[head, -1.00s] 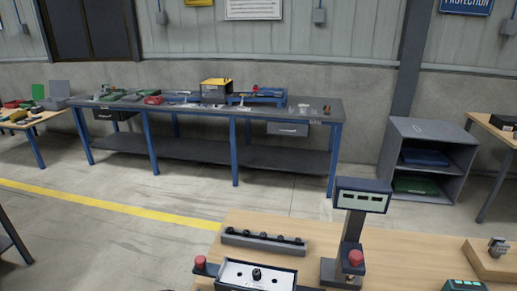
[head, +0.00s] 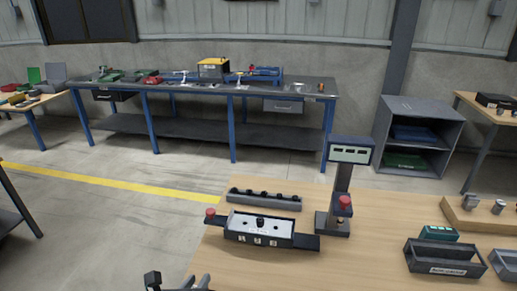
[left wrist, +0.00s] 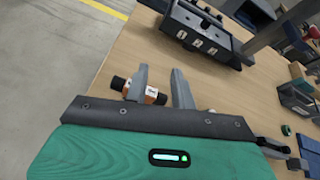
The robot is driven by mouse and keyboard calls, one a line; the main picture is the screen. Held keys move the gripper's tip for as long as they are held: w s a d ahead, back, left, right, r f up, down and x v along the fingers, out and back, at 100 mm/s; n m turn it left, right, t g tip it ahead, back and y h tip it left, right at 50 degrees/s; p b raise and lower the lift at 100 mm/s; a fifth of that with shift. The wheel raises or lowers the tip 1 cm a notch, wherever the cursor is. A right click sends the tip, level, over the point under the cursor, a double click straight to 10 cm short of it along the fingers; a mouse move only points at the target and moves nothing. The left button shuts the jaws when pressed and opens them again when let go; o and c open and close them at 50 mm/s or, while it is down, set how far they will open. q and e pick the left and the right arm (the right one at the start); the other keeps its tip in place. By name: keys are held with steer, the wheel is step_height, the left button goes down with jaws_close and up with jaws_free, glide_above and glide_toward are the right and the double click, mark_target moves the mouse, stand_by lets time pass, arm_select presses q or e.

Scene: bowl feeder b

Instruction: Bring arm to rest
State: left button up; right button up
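My left gripper (head: 180,281) shows only in part at the bottom edge of the head view, by the left front of the wooden table. In the left wrist view its two grey fingers (left wrist: 162,88) stand apart, so it is open. A small orange and black part with a white label (left wrist: 152,94) shows beyond the fingers, partly hidden by the left one. It seems to lie on the table, apart from the right finger; whether it touches the left finger I cannot tell. My right gripper is in neither view.
On the wooden table (head: 375,225) are a numbered fixture (head: 259,231) with a red button, a grey rail (head: 264,200) with black pegs, a display post (head: 342,190) and a dark bin (head: 445,258). Bare table lies in front of the fixture. A blue-legged bench (head: 210,92) stands behind.

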arm_select(q)
steer(key=s+a+f+n+g+y, duration=0.1)
steer(key=s+a+f+n+g, duration=0.25)
steer(key=s+n, duration=0.55)
steer(key=s+a+f+n+g, duration=0.25)
steer(key=s+f+n, duration=0.2)
steer(key=n, duration=0.85)
steer(key=s+a+f+n+g+y, duration=0.1)
steer(key=s+a+f+n+g, duration=0.35)
steer(key=n, duration=0.65)
step_height(320, 180, down, 31)
steer(key=s+d, duration=0.2)
steer(key=s+a+f+g, duration=0.1)
steer(key=s+a+f, duration=0.2)
steer(key=s+f, duration=1.6)
steer(key=shift+s+a+f, duration=0.2)
steer(key=shift+f, duration=0.05)
